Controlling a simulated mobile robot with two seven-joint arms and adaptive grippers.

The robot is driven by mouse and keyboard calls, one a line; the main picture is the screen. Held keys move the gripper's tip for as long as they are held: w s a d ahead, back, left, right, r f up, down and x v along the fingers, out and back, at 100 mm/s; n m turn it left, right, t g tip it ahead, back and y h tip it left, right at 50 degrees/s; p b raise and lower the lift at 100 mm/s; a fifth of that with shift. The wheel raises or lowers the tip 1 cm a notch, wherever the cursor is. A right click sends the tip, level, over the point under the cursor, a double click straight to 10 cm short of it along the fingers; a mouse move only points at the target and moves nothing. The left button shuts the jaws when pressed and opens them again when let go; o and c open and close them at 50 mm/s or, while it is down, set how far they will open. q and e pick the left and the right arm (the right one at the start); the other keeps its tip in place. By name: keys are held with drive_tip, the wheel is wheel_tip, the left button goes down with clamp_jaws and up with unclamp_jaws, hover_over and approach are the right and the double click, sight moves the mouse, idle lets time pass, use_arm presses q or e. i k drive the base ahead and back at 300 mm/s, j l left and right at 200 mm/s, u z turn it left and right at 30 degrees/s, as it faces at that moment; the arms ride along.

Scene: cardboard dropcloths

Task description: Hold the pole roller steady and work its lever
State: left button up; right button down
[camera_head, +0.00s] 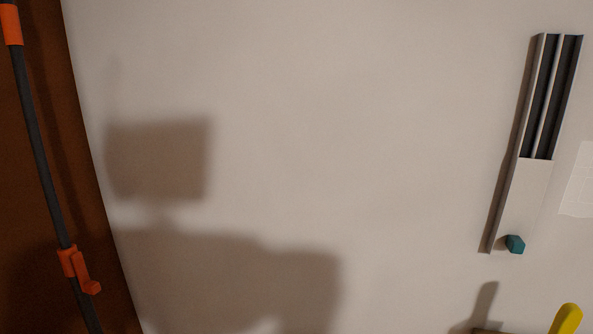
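A dark pole with orange fittings, which looks like the pole roller (37,148), runs down the left edge of the head view. One orange fitting (10,25) is at its top. Lower down, an orange collar carries a short angled piece that looks like the lever (85,274), sticking out to the lower right. Both ends of the pole are cut off by the picture edges, and no roller head shows. Neither of my grippers is in view, and nothing is seen touching the pole.
The pole lies over a brown strip (75,180) beside a wide, bare pale surface (350,130) with broad shadows. At the right are a grey channelled piece (535,190), a small teal block (515,244), a white sheet (577,185) and a yellow handle-like piece (567,319).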

sight(89, 287)
drive_tip(key=j, duration=0.6)
drive_tip(key=i+j+u, duration=0.1)
drive_tip(key=j, duration=0.45)
drive_tip(key=i+j, duration=0.1)
drive_tip(key=j, duration=0.5)
drive_tip(key=j+u, duration=0.1)
drive_tip(key=j, duration=0.45)
drive_tip(key=i, duration=0.05)
